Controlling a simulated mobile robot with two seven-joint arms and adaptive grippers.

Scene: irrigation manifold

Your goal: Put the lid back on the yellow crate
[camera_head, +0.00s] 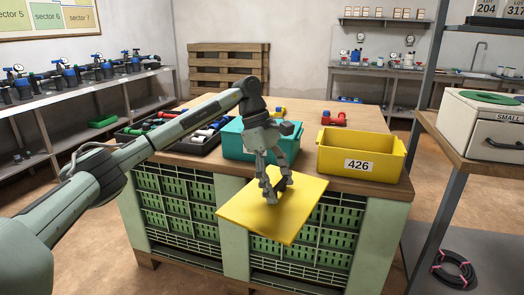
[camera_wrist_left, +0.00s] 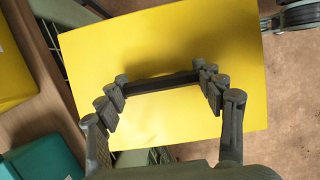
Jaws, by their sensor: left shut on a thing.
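The yellow crate (camera_head: 361,155), labelled 426, stands open at the top on the front right of the workbench. The flat yellow lid (camera_head: 245,210) hangs level in front of the bench's front edge, left of the crate and apart from it. My left gripper (camera_head: 275,192) is above the lid, shut on its dark handle. In the left wrist view the lid (camera_wrist_left: 190,50) fills the middle, with the handle (camera_wrist_left: 160,83) between the fingers. A part of the yellow crate (camera_wrist_left: 12,70) shows at the left edge there. My right gripper is in neither view.
A teal crate (camera_head: 232,143) stands left of the yellow crate, behind my left gripper. A black tray of valves (camera_head: 150,132) and loose red fittings (camera_head: 335,118) are on the bench (camera_head: 310,112). A shelf with a white box (camera_head: 480,125) stands close on the right.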

